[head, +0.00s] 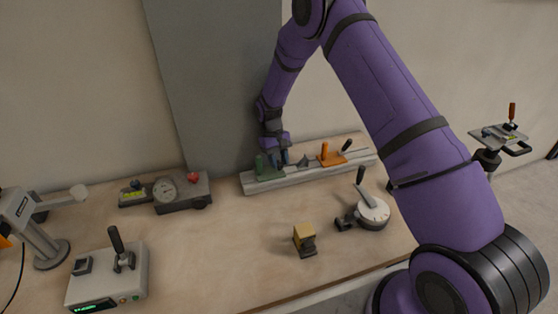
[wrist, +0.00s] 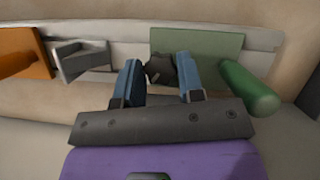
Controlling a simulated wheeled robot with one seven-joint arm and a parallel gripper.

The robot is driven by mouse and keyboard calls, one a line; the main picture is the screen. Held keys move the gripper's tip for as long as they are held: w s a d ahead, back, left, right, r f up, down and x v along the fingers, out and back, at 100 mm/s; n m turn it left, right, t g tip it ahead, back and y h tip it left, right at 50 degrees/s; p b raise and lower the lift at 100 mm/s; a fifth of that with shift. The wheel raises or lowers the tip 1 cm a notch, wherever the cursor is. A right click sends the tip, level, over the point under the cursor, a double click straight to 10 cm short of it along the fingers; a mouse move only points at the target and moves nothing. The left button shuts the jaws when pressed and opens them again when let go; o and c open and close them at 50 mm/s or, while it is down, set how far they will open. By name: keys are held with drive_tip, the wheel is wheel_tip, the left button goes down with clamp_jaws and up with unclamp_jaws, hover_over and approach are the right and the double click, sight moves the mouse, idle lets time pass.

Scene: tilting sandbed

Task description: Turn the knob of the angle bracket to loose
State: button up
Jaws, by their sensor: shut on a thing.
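My gripper (head: 279,158) is at the left end of the rail, at a green bracket (head: 263,168) that sits on it. In the wrist view, the bracket's green plate (wrist: 215,45) is behind the fingers. A dark lobed knob (wrist: 160,69) shows in front of the plate's left part. The blue fingers of my gripper (wrist: 158,61) stand on either side of the knob and are shut on it. The knob's setting cannot be read. In the head view, my gripper hides the knob.
A green cylinder (wrist: 250,88) sticks out right of the plate in the wrist view. A grey block (wrist: 80,60) and an orange piece (head: 328,157) share the rail (head: 290,178). A round dial (head: 373,211) with a lever and a yellow block (head: 303,236) stand in front.

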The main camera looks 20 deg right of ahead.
drive_tip(key=o, duration=0.9)
drive_tip(key=d+v, duration=0.1)
drive_tip(key=v, duration=0.9)
drive_tip(key=shift+w+a+r, duration=0.2)
drive_tip(key=shift+a+r, duration=0.2)
drive_tip(key=shift+a, duration=0.1)
